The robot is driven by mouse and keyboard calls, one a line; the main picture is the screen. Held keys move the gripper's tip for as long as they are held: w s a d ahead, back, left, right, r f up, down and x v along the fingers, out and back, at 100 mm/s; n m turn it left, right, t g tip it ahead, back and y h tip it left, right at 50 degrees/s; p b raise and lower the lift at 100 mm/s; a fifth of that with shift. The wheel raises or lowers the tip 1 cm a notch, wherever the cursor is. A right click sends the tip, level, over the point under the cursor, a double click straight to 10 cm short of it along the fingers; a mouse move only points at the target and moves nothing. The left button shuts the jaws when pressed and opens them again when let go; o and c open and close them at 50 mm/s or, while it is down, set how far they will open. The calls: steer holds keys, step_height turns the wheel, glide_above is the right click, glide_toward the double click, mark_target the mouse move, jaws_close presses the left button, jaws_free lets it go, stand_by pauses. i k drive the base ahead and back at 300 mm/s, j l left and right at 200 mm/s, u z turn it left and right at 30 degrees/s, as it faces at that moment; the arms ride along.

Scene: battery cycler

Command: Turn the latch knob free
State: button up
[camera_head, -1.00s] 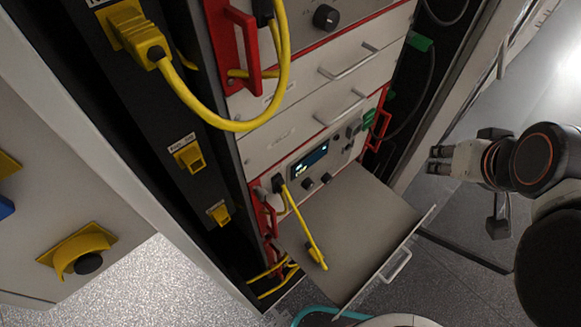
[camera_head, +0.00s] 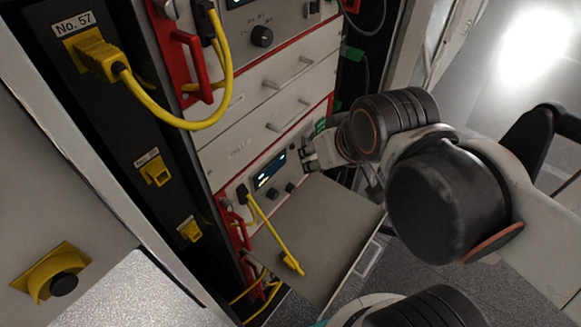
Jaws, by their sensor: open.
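My gripper (camera_head: 308,159) is open, with its small dark fingers at the right end of the lowest unit's front panel (camera_head: 237,188). I cannot tell whether the fingers touch or surround a control there. Two small black knobs (camera_head: 283,190) show on that panel, left of and below my gripper, beside a lit display (camera_head: 270,172). A larger black knob (camera_head: 261,36) is on the top unit. A yellow bracket with a black knob (camera_head: 63,284) is on the pale panel at lower left. The pictures do not show which knob is the latch.
A grey pull-out shelf (camera_head: 325,232) juts out below my gripper. A yellow cable (camera_head: 270,228) hangs over it from the panel. A thicker yellow cable (camera_head: 195,124) loops from the socket at upper left. Red handles (camera_head: 191,70) stick out along the rack.

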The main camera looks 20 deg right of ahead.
mark_target(229, 205)
steer(key=k+j+u, duration=0.2)
steer(key=k, duration=0.15)
steer(key=k+u, duration=0.15)
steer(key=k, duration=0.25)
steer(key=k+j+u, duration=0.2)
steer(key=k, duration=0.15)
steer(key=i+l, duration=0.1)
steer(key=l+z, duration=0.05)
steer(key=l, duration=0.05)
